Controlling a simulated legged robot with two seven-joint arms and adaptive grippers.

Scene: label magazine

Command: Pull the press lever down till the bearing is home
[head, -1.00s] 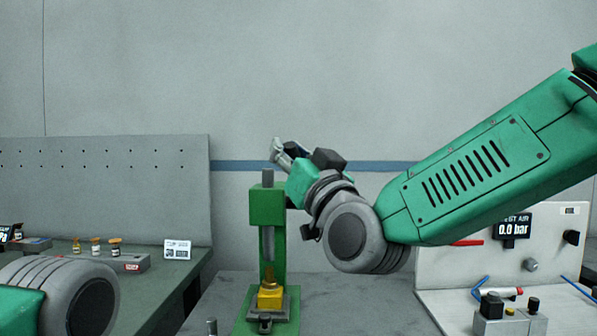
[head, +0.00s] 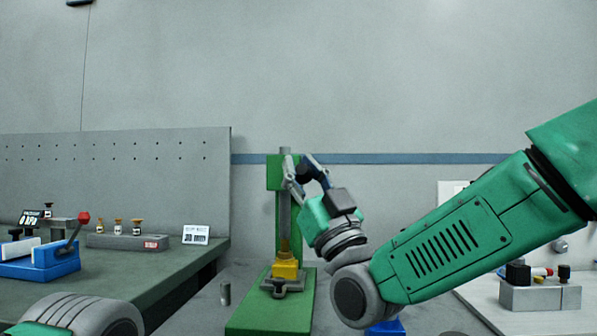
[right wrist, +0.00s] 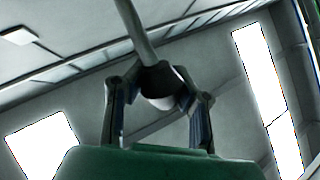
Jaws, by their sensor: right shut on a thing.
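The green press (head: 275,172) stands on the bench in the head view. Its grey ram (head: 285,215) reaches down to a brass-coloured part (head: 285,249), seemingly the bearing, above a yellow block (head: 285,270). I cannot tell how deep the bearing sits. My right gripper (head: 300,163) is beside the press head, overlapping its right edge in the picture. In the right wrist view its fingers are shut on the dark knob (right wrist: 158,82) of the press lever, whose grey rod (right wrist: 135,30) runs upward. The lever is mostly hidden in the head view. My left gripper is out of view.
A green-topped bench (head: 175,262) on the left holds a blue fixture (head: 45,262) with a red-knobbed handle and a grey rack (head: 125,242) of small brass parts. A short grey post (head: 225,293) stands left of the press. A grey valve box (head: 540,296) stands at right.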

